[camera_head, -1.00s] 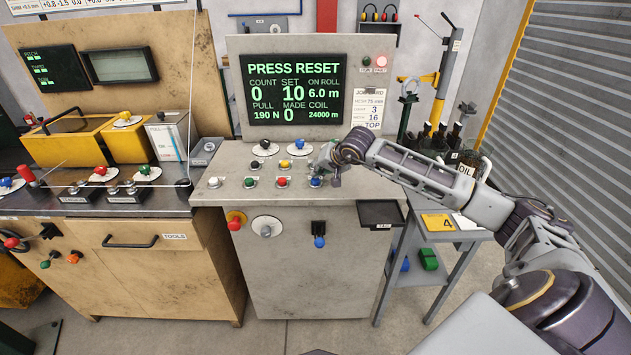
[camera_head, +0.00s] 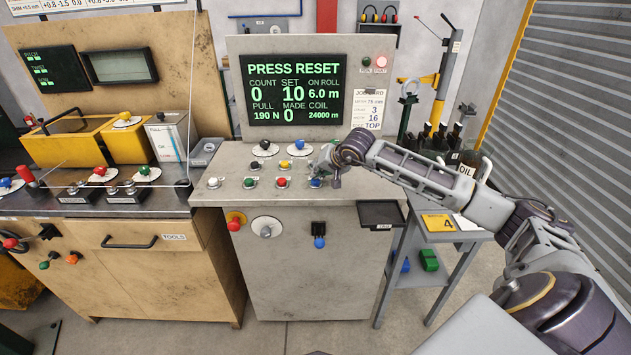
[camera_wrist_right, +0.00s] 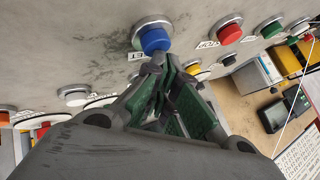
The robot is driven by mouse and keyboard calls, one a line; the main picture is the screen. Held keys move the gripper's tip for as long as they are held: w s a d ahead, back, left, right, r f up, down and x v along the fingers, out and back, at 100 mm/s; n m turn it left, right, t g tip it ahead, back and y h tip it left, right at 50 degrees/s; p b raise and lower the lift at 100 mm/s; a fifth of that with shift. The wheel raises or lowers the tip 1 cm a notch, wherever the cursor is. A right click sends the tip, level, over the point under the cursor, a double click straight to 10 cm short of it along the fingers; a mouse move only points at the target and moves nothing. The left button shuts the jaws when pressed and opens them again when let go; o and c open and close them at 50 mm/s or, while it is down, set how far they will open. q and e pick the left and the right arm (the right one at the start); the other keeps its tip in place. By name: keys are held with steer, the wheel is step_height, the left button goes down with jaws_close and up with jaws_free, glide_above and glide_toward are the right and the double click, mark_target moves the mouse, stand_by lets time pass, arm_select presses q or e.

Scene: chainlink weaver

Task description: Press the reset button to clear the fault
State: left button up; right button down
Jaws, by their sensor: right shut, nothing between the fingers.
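The control cabinet's top panel (camera_head: 222,192) carries several push buttons. The blue button (camera_head: 315,182) is at the right end of the front row. It shows large in the right wrist view (camera_wrist_right: 155,40), where its partly covered label ends in "ET". My right gripper (camera_head: 321,173) is shut and empty, with its fingertips (camera_wrist_right: 163,57) right at the blue button's edge. I cannot tell whether they touch it. The screen (camera_head: 292,92) reads "PRESS RESET", and the red fault lamp (camera_head: 381,62) looks lit. My left gripper is not in view.
A red button (camera_head: 282,182) and a green button (camera_head: 250,182) sit left of the blue one. Black (camera_head: 265,146) and blue (camera_head: 299,146) knobs stand behind. A small tray (camera_head: 381,214) juts out at the cabinet's right front. The floor in front is clear.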

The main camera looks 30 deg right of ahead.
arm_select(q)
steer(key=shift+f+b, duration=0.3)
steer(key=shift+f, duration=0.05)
arm_select(e)
steer(key=shift+f, duration=0.35)
steer(key=shift+r, duration=0.1)
stand_by(0.5)
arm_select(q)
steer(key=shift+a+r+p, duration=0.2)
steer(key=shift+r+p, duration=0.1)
arm_select(e)
steer(key=shift+r, duration=0.85)
steer(key=shift+r, duration=0.5)
steer(key=shift+r+p, duration=0.6)
steer(key=shift+r, duration=0.4)
steer(key=shift+r+p, duration=0.55)
steer(key=shift+r, duration=0.4)
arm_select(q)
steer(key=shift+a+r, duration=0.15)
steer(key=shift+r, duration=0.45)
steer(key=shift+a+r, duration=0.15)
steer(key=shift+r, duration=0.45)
arm_select(e)
steer(key=shift+r, duration=0.1)
